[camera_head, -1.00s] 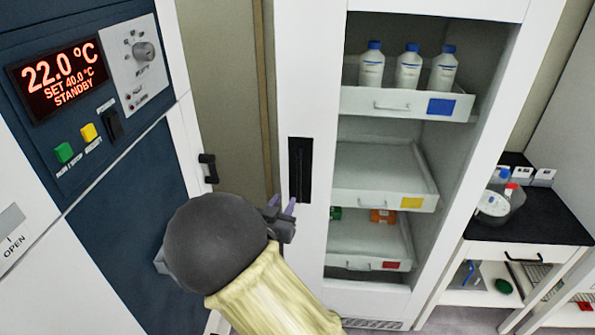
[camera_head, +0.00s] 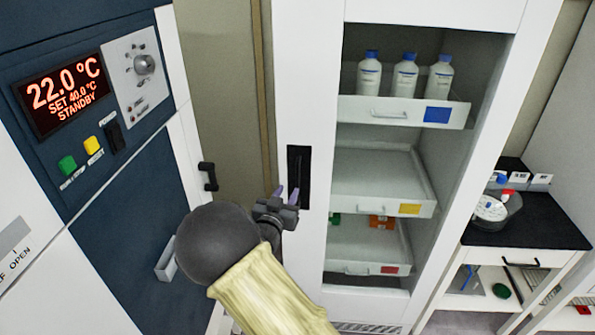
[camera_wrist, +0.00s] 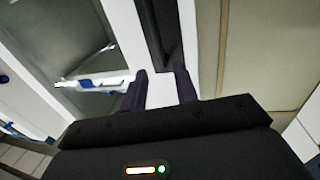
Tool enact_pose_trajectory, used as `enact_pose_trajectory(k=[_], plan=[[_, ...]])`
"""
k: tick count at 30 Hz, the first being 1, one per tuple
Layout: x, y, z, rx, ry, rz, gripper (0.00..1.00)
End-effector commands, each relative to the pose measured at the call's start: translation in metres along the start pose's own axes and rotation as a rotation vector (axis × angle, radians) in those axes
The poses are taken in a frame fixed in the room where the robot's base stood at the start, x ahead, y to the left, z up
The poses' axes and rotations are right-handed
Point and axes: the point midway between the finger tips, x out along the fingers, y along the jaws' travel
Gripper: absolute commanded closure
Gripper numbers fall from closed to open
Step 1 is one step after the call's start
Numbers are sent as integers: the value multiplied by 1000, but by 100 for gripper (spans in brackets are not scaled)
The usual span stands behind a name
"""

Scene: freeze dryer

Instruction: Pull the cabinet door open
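The tall white cabinet has a door (camera_head: 312,242) with a white frame and a large clear opening or pane; I cannot tell which. A long black upright handle (camera_head: 299,165) is on the frame's left side. In the wrist view the handle (camera_wrist: 155,32) comes down from the top. My gripper (camera_head: 287,193) is at the handle's lower end in the head view. In the wrist view my gripper (camera_wrist: 161,78) is open, its two purple fingers apart. The handle's lower end shows between the fingertips; contact cannot be told.
Inside the cabinet are drawers with blue (camera_head: 437,115), yellow and red labels, and white bottles (camera_head: 405,77) on top. The dark blue freeze dryer (camera_head: 110,225) with its black handle (camera_head: 208,176) stands close on the left. A black-topped side table (camera_head: 535,225) stands right.

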Motion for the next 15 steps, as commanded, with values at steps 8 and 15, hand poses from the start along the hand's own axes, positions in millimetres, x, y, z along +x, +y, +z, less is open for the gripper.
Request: enact_pose_trajectory(k=[8,15], plan=[[50,1,-2,-2,1,1,70],[87,-1,-2,-1,1,-2,70]])
